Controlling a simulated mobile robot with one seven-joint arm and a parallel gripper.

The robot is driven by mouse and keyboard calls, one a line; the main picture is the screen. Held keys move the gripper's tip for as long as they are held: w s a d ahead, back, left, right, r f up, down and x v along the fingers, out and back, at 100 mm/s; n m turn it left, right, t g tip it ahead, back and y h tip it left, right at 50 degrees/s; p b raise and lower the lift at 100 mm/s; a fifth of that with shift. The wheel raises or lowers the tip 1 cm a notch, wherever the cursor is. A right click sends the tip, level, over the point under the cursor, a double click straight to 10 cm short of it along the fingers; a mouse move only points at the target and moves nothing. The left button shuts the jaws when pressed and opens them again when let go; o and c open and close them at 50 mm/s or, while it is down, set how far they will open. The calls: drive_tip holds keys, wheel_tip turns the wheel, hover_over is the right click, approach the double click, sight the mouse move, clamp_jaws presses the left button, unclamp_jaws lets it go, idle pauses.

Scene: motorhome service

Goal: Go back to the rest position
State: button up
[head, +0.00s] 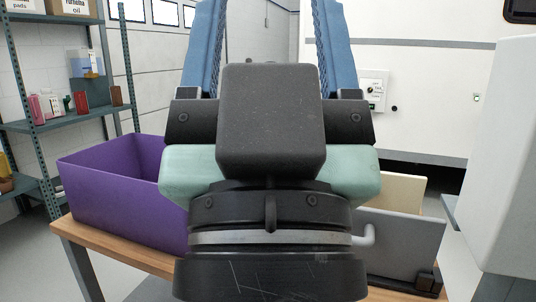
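My gripper (268,12) fills the middle of the head view, close to the camera and pointing away from it. Its two blue fingers stand wide apart at the top of the picture. Only background shows between them, so it is open and appears empty. The fingertips run up to the top edge. The gripper body hides the middle of the table behind it.
A purple bin (115,195) stands on a wooden table (62,226) at left. Grey (405,245) and cream panels (400,190) stand at right. A metal shelf (75,113) is at far left. A white wall with a switch box (373,90) is behind.

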wheel_tip(320, 180, up, 26)
drive_tip(key=p, duration=2.3)
drive_tip(key=shift+f, duration=0.25)
